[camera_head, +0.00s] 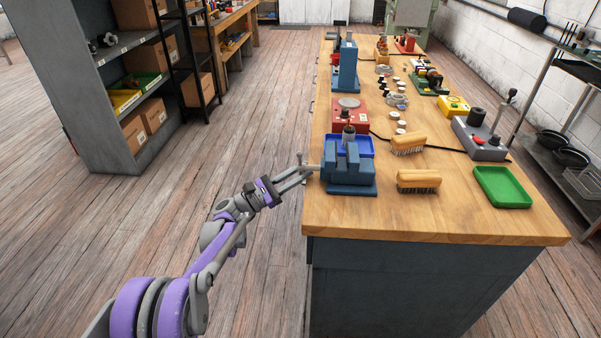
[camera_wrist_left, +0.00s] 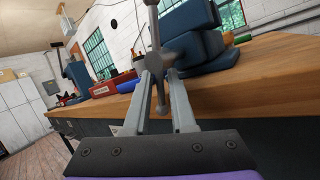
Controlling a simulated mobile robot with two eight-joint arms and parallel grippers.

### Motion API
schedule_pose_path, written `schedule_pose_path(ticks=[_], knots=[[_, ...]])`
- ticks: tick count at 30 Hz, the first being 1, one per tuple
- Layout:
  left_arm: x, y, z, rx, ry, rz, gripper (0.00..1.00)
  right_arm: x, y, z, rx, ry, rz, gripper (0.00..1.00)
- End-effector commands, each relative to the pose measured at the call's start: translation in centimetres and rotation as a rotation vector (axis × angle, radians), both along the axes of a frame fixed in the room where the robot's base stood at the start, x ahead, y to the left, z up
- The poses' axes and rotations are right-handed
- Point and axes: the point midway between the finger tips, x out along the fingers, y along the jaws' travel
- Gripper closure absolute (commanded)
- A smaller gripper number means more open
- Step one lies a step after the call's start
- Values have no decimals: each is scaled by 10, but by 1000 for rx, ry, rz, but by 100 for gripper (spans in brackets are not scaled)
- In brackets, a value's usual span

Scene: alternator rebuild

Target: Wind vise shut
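The blue vise (camera_head: 348,178) stands at the near left corner of the wooden bench. A gap shows between its two upright jaws. Its grey handle bar (camera_wrist_left: 154,25) stands near upright in the left wrist view, passing through the screw's end at the vise's left side. My left gripper (camera_head: 305,168) is at that handle, just off the bench's left edge. In the left wrist view my left gripper (camera_wrist_left: 162,76) has its fingers apart, one on each side of the bar's lower part. Contact with the bar cannot be made out. My right gripper is not in view.
A blue tray (camera_head: 365,146) sits just behind the vise. Two brushes (camera_head: 418,180) and a green tray (camera_head: 502,187) lie to its right. The floor left of the bench is clear up to the grey shelf (camera_head: 112,110).

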Motion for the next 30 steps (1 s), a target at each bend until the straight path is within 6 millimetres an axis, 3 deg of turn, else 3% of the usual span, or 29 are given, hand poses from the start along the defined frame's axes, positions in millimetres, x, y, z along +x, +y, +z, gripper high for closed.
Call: schedule_pose_path(ticks=[8, 22, 30], knots=[[-2, 5, -2, 0, 1, 1, 76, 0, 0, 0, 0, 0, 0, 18], [-41, 74, -30, 1, 1, 3, 76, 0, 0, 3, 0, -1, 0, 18], [-51, 89, -36, 0, 1, 1, 76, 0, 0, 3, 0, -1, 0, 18]])
